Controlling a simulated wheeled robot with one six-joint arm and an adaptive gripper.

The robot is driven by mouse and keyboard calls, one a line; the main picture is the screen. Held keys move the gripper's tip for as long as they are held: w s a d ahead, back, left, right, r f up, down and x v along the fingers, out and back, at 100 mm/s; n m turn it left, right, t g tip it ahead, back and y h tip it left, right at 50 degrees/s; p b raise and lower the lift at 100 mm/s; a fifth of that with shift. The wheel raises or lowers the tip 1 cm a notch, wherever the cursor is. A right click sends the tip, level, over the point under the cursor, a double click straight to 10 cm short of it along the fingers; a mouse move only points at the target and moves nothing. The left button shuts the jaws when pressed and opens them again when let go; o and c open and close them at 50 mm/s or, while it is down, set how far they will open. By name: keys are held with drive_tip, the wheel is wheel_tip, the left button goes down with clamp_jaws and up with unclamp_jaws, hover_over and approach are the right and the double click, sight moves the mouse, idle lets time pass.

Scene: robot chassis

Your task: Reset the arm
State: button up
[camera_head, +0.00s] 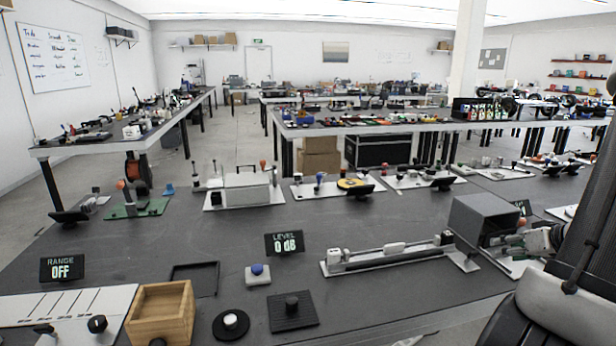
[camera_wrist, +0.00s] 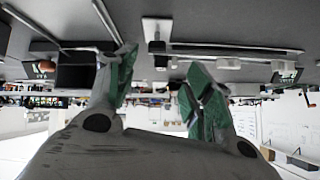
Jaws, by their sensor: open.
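My gripper (camera_wrist: 163,85) is open in the wrist view, its two green-padded fingers spread wide with nothing between them. That view is upside down. In the head view my gripper (camera_head: 512,243) shows small at the right, just in front of a dark grey open box (camera_head: 478,222) and above a white base plate. Its fingertips partly overlap the box's opening, and I cannot tell whether they touch anything. My arm runs down the right edge of the head view.
Bare tabletop lies between the rail and the back row.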

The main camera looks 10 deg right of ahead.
drive_tip(key=s+a+r+m+g+y, duration=0.1)
drive_tip(key=s+a+r+m+g, duration=0.25)
drive_tip(key=s+a, duration=0.3)
drive_tip(key=s+a+r+m+g+y, duration=0.2)
drive_tip(key=s+a+r+m+g, duration=0.15)
drive_tip(key=s+a, duration=0.3)
drive_tip(key=s+a+r+n+t+h, duration=0.1)
drive_tip(key=a+r+n+h, duration=0.3)
drive_tip(key=a+r+n, duration=0.4)
wheel_tip(320, 180, up, 4)
drive_tip(key=s+a, duration=0.1)
drive_tip(key=a, duration=0.1)
drive_tip(key=shift+a+r+n+t, duration=0.2)
drive_tip(key=shift+a+n+t, duration=0.1)
drive_tip(key=shift+a+n, duration=0.1)
